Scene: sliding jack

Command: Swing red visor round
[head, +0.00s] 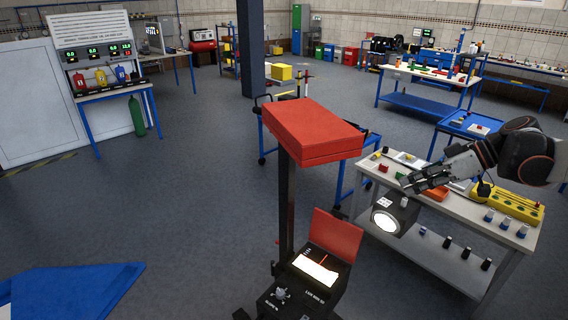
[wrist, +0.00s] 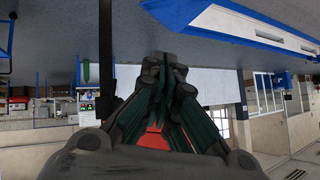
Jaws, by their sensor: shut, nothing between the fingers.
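A tall black stand carries a thick red visor (head: 312,131) at the top of its post (head: 287,198). Lower on the stand, a raised red flap (head: 336,234) stands behind a lit screen (head: 315,269). I cannot tell which red part the task names. My gripper (head: 405,184) is right of the stand, over the near bench, apart from both red parts. In the wrist view my shut fingers (wrist: 168,66) meet with nothing between their tips. A patch of red shows between the finger links there; I cannot tell what it belongs to.
A light-topped bench (head: 468,222) with small parts and a yellow block (head: 510,203) lies under my arm. A black lamp (head: 393,216) with a lit lens is at its near left edge. A blue sheet-like object (head: 75,290) lies lower left.

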